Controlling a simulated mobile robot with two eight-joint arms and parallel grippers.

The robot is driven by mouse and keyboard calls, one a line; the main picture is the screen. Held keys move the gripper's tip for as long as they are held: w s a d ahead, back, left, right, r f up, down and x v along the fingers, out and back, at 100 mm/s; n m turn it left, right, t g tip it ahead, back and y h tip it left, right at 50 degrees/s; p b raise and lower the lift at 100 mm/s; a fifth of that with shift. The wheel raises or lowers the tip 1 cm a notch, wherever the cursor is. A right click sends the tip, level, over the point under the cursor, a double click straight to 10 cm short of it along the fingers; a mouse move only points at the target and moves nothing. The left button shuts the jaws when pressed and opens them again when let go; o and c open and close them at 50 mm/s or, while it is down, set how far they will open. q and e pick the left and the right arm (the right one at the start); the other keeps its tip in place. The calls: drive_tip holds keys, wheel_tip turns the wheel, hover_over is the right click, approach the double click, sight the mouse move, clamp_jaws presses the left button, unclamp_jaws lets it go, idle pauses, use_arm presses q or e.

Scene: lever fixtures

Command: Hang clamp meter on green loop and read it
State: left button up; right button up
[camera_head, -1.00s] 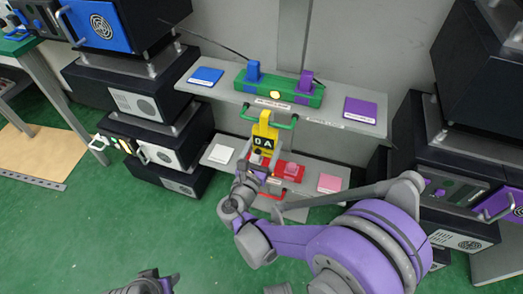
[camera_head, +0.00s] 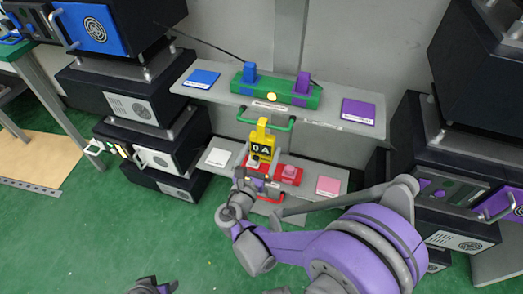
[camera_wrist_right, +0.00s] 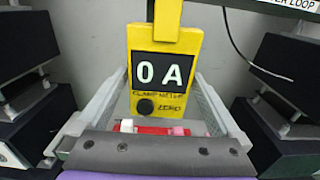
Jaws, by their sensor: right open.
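The yellow clamp meter (camera_head: 262,149) hangs upright at the green loop (camera_head: 284,128) under the upper shelf. Its top crosses the loop's bar; whether its jaw is fully closed around the bar, I cannot tell. Its display reads 0 A, clearest in the right wrist view (camera_wrist_right: 165,71), where a black round knob labelled ZERO shows below. My right gripper (camera_head: 257,167) is open at the meter's lower part. In the wrist view its fingers (camera_wrist_right: 160,85) stand either side of the meter, with gaps. My left gripper (camera_head: 152,286) shows only partly at the bottom edge, its jaws unclear.
A green block (camera_head: 277,92) with blue and purple clips stands on the upper shelf (camera_head: 335,113). A red block (camera_head: 289,174) and a red loop (camera_head: 267,198) are at the lower shelf. Blue and purple pads lie above. Dark equipment stacks flank both sides.

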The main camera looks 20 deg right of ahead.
drive_tip(key=p+v, duration=0.1)
drive_tip(key=v, duration=1)
drive_tip(key=s+d+f+m+g+y, duration=0.1)
drive_tip(key=s+d+f+m+g, duration=0.25)
drive_tip(key=d+m, duration=0.25)
drive_tip(key=s+d+f+m+g+y, duration=0.2)
drive_tip(key=s+d+m+g, duration=0.15)
drive_tip(key=d+m, duration=0.25)
drive_tip(key=s+a+m+g+y, duration=0.2)
drive_tip(key=s+m+g+y, duration=0.35)
drive_tip(key=s+m, duration=0.9)
use_arm(q)
wheel_tip(320, 180, up, 26)
drive_tip(key=w+t+p, duration=0.1)
drive_tip(key=p, duration=2.1)
drive_tip(key=shift+r, duration=0.25)
use_arm(e)
drive_tip(key=w+r+m+t, duration=0.1)
drive_tip(key=w+r, duration=0.1)
drive_tip(key=r, duration=1)
drive_tip(key=w+r+m+t+y, duration=0.1)
drive_tip(key=w+r+t, duration=0.1)
drive_tip(key=r, duration=1)
drive_tip(key=shift+w+a+r+m, duration=0.25)
drive_tip(key=shift+m, duration=0.1)
use_arm(q)
drive_tip(key=shift+s, duration=0.1)
use_arm(e)
drive_tip(key=shift+s+y, duration=0.15)
drive_tip(key=shift+y, duration=0.1)
